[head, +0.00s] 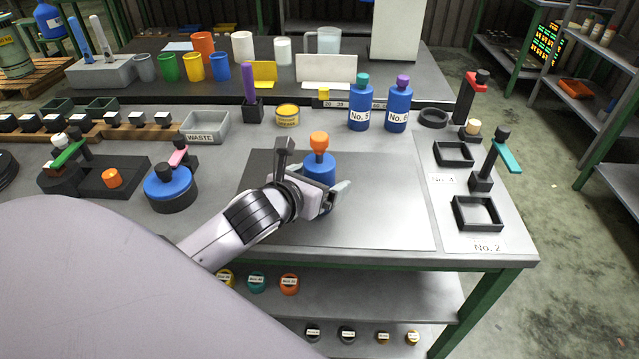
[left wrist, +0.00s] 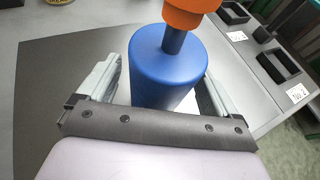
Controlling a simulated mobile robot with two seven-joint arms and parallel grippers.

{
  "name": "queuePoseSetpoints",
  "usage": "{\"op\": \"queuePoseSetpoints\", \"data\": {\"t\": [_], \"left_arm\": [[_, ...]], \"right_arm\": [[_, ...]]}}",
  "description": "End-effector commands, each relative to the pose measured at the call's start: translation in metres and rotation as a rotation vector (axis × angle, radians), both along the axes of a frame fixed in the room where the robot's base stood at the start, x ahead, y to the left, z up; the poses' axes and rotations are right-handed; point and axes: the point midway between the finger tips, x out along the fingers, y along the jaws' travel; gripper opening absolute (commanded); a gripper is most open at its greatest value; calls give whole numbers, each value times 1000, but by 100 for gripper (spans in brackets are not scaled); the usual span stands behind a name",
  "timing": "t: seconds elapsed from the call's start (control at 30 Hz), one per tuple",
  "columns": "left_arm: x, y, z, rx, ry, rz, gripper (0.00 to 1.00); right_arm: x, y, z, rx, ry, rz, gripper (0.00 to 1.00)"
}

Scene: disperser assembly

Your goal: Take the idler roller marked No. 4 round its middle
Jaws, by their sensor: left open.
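A blue roller with a dark neck and an orange knob (head: 319,168) stands upright on the dark mat. No number shows on it from here, so I cannot read whether it is No. 4. My left gripper (head: 322,192) is open at this roller, low on its body. In the left wrist view the blue roller (left wrist: 168,68) stands between the two grey fingers of my left gripper (left wrist: 160,88), one on each side. A gap shows at the left finger; contact at the right finger is unclear. My right gripper is not in view.
Similar blue rollers marked No. 5 (head: 359,109) and No. 6 (head: 397,110) stand behind. A yellow tin (head: 287,115) and a waste tray (head: 205,128) are at the back left. Square black frames (head: 476,226) stand at the right. The grey sheet (head: 395,210) is clear right of the roller.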

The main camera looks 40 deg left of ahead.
Motion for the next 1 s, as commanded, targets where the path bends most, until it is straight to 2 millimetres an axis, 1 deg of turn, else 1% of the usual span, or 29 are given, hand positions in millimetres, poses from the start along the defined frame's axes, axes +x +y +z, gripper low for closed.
{"op": "queuePoseSetpoints", "data": {"t": [0.2,0.23,0.27,0.3,0.37,0.4,0.43,0.47,0.67,0.77,0.87,1.0], "left_arm": [[1,0,0,0,-1,0,93],[1,0,0,0,-1,0,86],[1,0,0,0,-1,0,76],[1,0,0,0,-1,0,63],[1,0,0,0,-1,0,44],[1,0,0,0,-1,0,31],[1,0,0,0,-1,0,31],[1,0,2,0,-6,-1,25],[1,0,2,0,-6,-1,25],[1,0,6,1,-7,-1,25],[2,0,13,2,-9,-2,25],[2,1,34,3,-12,-2,25]], "right_arm": [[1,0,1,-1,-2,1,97],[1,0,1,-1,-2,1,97],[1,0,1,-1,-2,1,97],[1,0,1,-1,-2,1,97],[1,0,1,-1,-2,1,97],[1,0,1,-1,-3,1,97],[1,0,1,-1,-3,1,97],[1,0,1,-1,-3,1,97],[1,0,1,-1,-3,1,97],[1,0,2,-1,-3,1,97],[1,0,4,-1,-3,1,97],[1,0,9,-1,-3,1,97]]}}
